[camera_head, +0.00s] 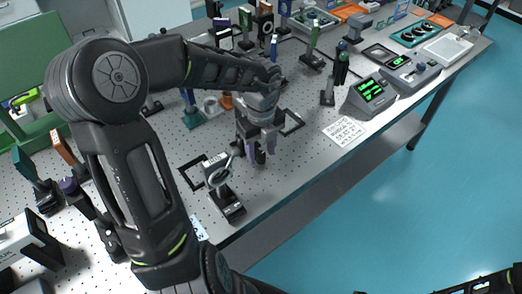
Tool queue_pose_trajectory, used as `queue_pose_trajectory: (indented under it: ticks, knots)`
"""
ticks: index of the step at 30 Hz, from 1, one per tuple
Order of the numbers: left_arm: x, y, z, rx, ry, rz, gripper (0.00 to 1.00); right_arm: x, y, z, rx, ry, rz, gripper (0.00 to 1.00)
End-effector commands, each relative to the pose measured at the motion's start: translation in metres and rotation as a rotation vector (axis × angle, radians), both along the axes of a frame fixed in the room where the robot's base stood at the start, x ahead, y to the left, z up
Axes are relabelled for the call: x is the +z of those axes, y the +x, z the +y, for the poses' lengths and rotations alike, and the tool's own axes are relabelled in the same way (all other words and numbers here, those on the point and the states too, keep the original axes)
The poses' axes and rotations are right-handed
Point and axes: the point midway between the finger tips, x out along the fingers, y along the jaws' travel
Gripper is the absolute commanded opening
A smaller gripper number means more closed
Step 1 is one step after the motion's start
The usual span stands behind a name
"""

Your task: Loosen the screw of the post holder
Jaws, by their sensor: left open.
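My right gripper is not in view.
A printed white card (344,131) lies near the table's front edge. Instruments with green displays (371,92) stand to the right. Several posts and mounts, such as a dark one (328,92), stand farther back. Blue floor (420,190) lies beyond the edge.

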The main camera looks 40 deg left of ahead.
Motion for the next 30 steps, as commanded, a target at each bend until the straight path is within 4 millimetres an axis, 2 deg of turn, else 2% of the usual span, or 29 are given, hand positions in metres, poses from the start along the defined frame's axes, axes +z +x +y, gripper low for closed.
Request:
queue_pose_trajectory:
  ticks: [12,15,30]
  knots:
    - [0.061,0.001,0.000,-0.001,0.003,-0.004,0.46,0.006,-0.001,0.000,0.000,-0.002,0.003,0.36]
    - [0.071,0.001,0.000,0.001,0.001,-0.003,0.46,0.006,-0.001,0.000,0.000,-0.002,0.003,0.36]
    - [0.075,0.000,0.000,-0.003,0.002,-0.001,0.46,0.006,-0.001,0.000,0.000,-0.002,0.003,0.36]
